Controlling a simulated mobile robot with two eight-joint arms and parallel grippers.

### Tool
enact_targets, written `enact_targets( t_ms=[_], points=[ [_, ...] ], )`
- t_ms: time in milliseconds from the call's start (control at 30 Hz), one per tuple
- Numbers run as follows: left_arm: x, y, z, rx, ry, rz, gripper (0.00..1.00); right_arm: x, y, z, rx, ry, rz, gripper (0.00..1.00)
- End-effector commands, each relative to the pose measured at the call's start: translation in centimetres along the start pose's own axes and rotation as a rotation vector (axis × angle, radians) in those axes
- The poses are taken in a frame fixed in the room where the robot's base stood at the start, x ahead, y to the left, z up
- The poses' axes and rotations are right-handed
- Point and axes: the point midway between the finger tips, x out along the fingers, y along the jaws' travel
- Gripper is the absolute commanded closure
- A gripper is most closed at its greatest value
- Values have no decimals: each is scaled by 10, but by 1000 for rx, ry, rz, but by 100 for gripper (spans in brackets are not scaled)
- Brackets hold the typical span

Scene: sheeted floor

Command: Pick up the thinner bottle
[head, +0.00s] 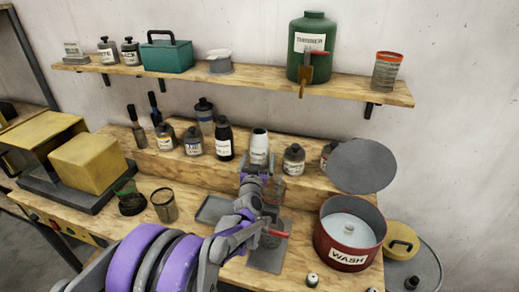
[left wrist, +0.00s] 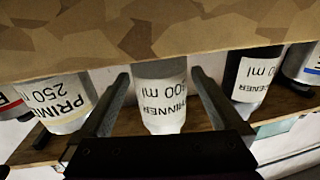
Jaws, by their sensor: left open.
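The thinner bottle (head: 259,146) is pale and upright on the raised wooden step of the bench, between a dark bottle and a jar. In the left wrist view, which is upside down, the thinner bottle (left wrist: 162,105) shows a white label reading thinner. My left gripper (head: 256,172) is in front of it in the head view, hiding its lower part. In the left wrist view my left gripper (left wrist: 160,75) is open, one finger on each side of the bottle in the picture, with gaps visible. I cannot tell how deep the fingers reach. My right gripper is not in view.
A dark hardener bottle (head: 224,140) and a primer jar (head: 293,160) stand close on either side. A large green can (head: 309,62), also labelled thinner, is on the upper shelf (head: 200,80). A red wash pot (head: 349,232) stands at the front right.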

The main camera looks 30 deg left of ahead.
Motion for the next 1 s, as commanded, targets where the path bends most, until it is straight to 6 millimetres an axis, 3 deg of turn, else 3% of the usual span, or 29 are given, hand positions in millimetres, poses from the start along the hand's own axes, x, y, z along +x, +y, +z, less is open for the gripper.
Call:
enact_targets(
  t_ms=[233,767,1000],
  points=[
    [1,0,1,0,-1,0,2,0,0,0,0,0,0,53],
    [1,0,1,0,-1,1,97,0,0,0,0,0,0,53],
    [1,0,0,0,0,0,100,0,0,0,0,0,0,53]
  ],
)
